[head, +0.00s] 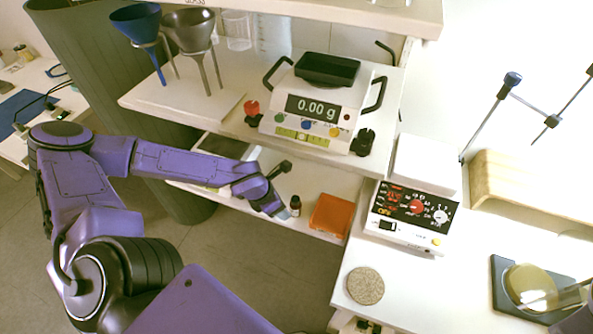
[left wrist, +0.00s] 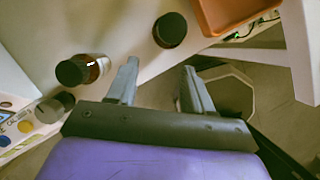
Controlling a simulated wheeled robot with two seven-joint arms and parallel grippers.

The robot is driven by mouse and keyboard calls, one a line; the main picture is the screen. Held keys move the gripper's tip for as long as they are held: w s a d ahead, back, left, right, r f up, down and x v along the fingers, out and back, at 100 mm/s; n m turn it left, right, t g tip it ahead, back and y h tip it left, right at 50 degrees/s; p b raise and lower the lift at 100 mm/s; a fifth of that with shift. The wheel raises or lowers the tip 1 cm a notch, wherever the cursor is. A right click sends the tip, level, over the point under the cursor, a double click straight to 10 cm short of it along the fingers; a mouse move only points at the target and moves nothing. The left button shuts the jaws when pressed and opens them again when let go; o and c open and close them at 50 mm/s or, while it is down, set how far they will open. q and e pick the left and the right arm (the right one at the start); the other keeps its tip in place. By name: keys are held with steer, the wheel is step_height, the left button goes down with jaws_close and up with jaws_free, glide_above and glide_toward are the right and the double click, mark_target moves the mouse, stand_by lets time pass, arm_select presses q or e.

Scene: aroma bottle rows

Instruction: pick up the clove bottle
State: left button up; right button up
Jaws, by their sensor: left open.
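In the left wrist view, a brown bottle (left wrist: 93,66) with a dark cap lies to the left of the fingers. A second dark-capped bottle (left wrist: 170,30) is ahead of the gap between the fingertips. My left gripper also shows there (left wrist: 160,67), open and empty, apart from both bottles. No label is readable, so I cannot tell which bottle is clove.
An orange tray (head: 330,216) sits right of the bottle on the lower shelf (head: 335,185). The scale (head: 318,108) stands on the shelf above, near my left arm. A hotplate-like device (head: 412,212) and a round cork mat (head: 365,286) are on the right bench.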

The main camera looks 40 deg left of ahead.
mark_target(297, 206)
arm_select(q)
steer(key=w+d, duration=0.1)
steer(key=w, duration=0.2)
steer(key=shift+d, duration=0.35)
steer(key=x, duration=0.1)
steer(key=b+x, duration=0.1)
steer(key=x, duration=0.3)
steer(key=shift+w+d, duration=0.15)
steer(key=shift+w, duration=0.15)
steer(key=shift+s+r, duration=0.1)
steer(key=c, duration=0.7)
